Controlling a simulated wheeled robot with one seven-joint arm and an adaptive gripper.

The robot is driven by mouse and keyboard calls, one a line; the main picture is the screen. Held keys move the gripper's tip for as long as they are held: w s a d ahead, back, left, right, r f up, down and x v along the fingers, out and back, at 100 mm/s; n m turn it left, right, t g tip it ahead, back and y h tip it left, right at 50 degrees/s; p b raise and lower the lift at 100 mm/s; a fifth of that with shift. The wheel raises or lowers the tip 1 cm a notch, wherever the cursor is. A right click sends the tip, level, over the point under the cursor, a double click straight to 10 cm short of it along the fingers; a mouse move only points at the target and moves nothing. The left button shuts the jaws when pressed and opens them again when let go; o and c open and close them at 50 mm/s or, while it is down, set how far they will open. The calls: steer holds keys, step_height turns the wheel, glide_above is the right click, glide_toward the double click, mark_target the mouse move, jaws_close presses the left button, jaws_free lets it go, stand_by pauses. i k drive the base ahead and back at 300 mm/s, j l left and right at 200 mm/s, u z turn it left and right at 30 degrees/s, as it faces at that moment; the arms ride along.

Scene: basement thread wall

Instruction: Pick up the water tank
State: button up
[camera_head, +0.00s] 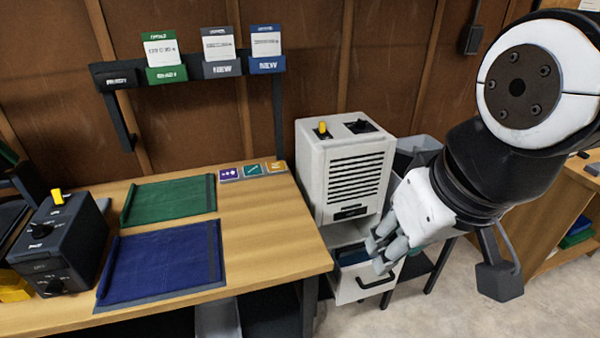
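A white box with a black handle, which looks like the water tank (345,291), sits below the white louvred unit (313,170) right of the bench. Its top is open and something blue shows inside. It juts forward from under the unit. My gripper (380,254) reaches in from the right. Its grey fingers point down and left, over the tank's upper right part and above the handle. They hide part of the tank's rim. I cannot tell whether the fingers touch the tank or how far apart they are.
A wooden bench (272,235) stands left of the unit, with a green mat (170,200), a blue mat (160,262) and a black box (62,245). A grey bin (418,146) is behind my gripper. Open floor (450,300) lies at the lower right.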

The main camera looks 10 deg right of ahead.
mark_target(352, 254)
steer(key=i+z, duration=0.15)
steer(key=z, duration=0.2)
steer(key=i+j+z, duration=0.1)
steer(key=z, duration=0.25)
steer(key=i+j+z, duration=0.1)
steer(key=z, duration=0.25)
steer(key=i, duration=0.15)
